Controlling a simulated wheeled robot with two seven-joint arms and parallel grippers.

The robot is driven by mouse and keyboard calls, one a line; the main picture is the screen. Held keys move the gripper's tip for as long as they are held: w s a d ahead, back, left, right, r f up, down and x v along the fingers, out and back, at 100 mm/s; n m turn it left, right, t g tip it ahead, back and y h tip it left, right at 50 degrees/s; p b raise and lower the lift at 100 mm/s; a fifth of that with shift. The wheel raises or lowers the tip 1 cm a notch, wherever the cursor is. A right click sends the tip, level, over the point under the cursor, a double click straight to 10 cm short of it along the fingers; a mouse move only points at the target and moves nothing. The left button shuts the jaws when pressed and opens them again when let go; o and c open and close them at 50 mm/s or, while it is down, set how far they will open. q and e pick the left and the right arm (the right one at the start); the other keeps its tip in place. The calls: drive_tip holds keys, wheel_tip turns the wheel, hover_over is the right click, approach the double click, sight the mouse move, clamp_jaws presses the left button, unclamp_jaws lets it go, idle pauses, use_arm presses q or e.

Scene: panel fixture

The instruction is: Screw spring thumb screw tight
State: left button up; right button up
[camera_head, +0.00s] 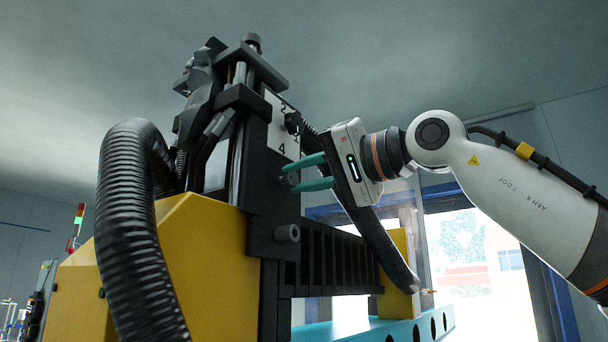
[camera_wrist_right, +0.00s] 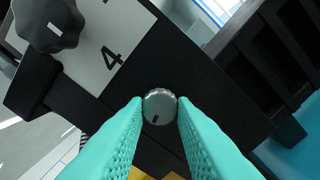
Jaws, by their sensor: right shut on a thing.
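The thumb screw is a round grey knurled knob with a dark mark on its face, on the black plate of the fixture (camera_head: 270,205). In the right wrist view the thumb screw (camera_wrist_right: 159,106) sits between the two teal fingertips. My right gripper (camera_head: 293,180) comes in from the right in the head view and is shut on the thumb screw, which the fingers mostly hide there. It also shows in the right wrist view (camera_wrist_right: 160,112), one finger on each side of the knob. My left gripper is not in view.
Another grey cylinder (camera_head: 288,233) sticks out below. A ribbed black hose (camera_head: 140,230) and yellow housing (camera_head: 205,260) stand at left.

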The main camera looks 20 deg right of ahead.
drive_tip(key=shift+f+m, duration=0.1)
drive_tip(key=shift+m, duration=0.2)
